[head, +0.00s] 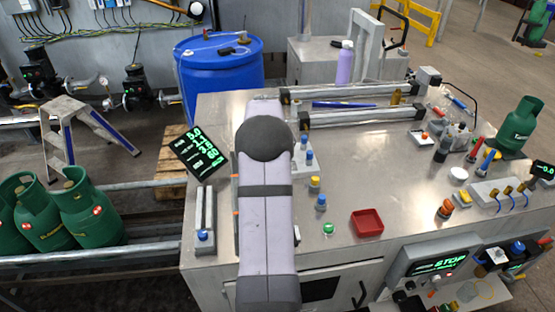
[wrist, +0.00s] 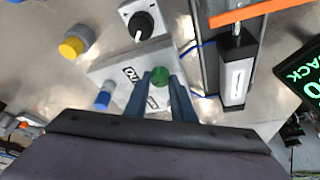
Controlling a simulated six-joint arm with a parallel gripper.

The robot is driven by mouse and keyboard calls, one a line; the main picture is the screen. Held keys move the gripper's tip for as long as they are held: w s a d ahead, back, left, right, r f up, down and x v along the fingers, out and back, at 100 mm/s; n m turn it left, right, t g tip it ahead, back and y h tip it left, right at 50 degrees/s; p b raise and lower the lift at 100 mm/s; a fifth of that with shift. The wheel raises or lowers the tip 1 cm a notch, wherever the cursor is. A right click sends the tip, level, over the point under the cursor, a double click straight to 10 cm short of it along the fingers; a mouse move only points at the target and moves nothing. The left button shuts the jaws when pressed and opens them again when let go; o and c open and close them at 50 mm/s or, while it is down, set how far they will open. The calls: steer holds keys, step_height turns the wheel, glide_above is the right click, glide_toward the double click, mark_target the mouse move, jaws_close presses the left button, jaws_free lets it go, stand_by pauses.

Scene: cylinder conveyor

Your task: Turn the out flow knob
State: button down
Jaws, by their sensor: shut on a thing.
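In the wrist view, my gripper (wrist: 161,84) has its two blue-grey fingers closed around a small round green knob (wrist: 159,78). The knob sits on a white block (wrist: 112,75) with black lettering that is turned and too small to read surely. A small blue knob (wrist: 103,99) is at the block's left end. A black knob with a white pointer (wrist: 143,24) is on a separate pale housing beyond. I cannot tell from lettering which knob is the out flow knob. In the head view, my arm hides the gripper and the green knob.
A yellow-capped grey button (wrist: 74,46) stands left of the block in the wrist view. A cylinder with an orange bar (wrist: 245,13) and a dark display (wrist: 306,74) lie to the right. In the head view, a red tray (head: 367,222) and blue barrel (head: 219,70) stand apart.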

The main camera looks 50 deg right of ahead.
steer(key=n+t, duration=0.1)
steer(key=n, duration=0.1)
steer(key=n+y, duration=0.1)
steer(key=n, duration=0.2)
steer(key=shift+s+d+t, duration=0.15)
steer(key=shift+s+t, duration=0.05)
steer(key=shift+t, duration=0.2)
steer(key=n+b, duration=0.2)
steer(key=n, duration=0.1)
steer(key=shift+d+f+t+y, duration=0.1)
steer(key=shift+t+y, duration=0.2)
steer(key=shift+y, duration=0.1)
steer(key=n+y+b, duration=0.1)
steer(key=n, duration=0.2)
steer(key=shift+n+t, duration=0.3)
steer(key=n, duration=0.1)
steer(key=n+y+p, duration=0.1)
steer(key=n, duration=0.1)
steer(key=n+y+p, duration=0.1)
steer(key=shift+s+d+r+n, duration=0.1)
steer(key=shift+d+r+n, duration=0.1)
steer(key=shift+r+n, duration=0.1)
steer(key=n+y+p, duration=0.1)
steer(key=n+p, duration=0.2)
steer(key=shift+d+f, duration=0.1)
steer(key=shift+p, duration=0.4)
steer(key=c, duration=1.5)
jaws_free()
